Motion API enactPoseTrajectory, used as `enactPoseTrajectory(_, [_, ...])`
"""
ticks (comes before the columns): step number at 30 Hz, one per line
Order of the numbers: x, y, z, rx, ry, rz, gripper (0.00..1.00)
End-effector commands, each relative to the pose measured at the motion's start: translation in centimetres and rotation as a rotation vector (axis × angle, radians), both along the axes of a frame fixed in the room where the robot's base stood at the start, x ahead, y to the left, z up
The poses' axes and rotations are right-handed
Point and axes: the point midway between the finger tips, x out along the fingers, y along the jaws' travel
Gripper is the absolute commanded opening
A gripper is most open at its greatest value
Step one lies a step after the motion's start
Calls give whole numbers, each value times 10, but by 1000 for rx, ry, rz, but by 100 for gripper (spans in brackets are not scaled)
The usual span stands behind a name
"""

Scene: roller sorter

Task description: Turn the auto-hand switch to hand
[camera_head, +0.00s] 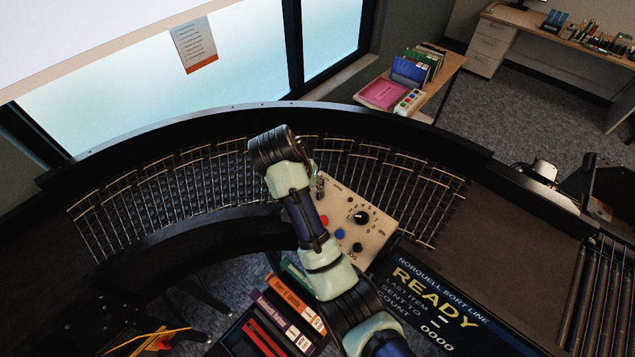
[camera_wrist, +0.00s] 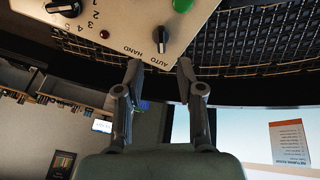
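The beige control panel (camera_head: 380,238) sits on the curved roller conveyor, partly behind my arm in the head view. It also fills the top of the wrist view (camera_wrist: 120,15). The auto-hand switch (camera_wrist: 160,37) is a small black lever beside the printed words AUTO and HAND, near the panel's edge. I cannot tell clearly which word it points to. My gripper (camera_wrist: 160,66) is open and empty, its two fingers apart just below the switch in the wrist picture, with no visible contact. In the head view my arm largely hides the gripper and the switch.
The panel also carries a green button (camera_wrist: 183,4), a red lamp (camera_wrist: 104,34), a numbered knob (camera_wrist: 62,7), a red button (camera_head: 323,221) and a blue button (camera_head: 340,233). A READY display (camera_head: 435,300) and a book crate (camera_head: 238,335) stand nearby.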

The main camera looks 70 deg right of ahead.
Motion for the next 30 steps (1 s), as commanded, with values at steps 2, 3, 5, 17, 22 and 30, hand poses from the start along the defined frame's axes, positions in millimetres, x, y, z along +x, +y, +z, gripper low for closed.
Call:
enactPoseTrajectory(2, [0,-1,-7,-1,-1,1,38])
enactPoseTrajectory(3, [0,-2,-11,-1,-1,1,38])
enactPoseTrajectory(5, [-1,-4,-18,0,-2,2,38])
enactPoseTrajectory(17, [-6,-28,-66,-1,0,2,38])
enactPoseTrajectory(22, [-6,-31,-72,-1,-2,4,38])
enactPoseTrajectory(30, [-6,-31,-71,-1,-3,5,14])
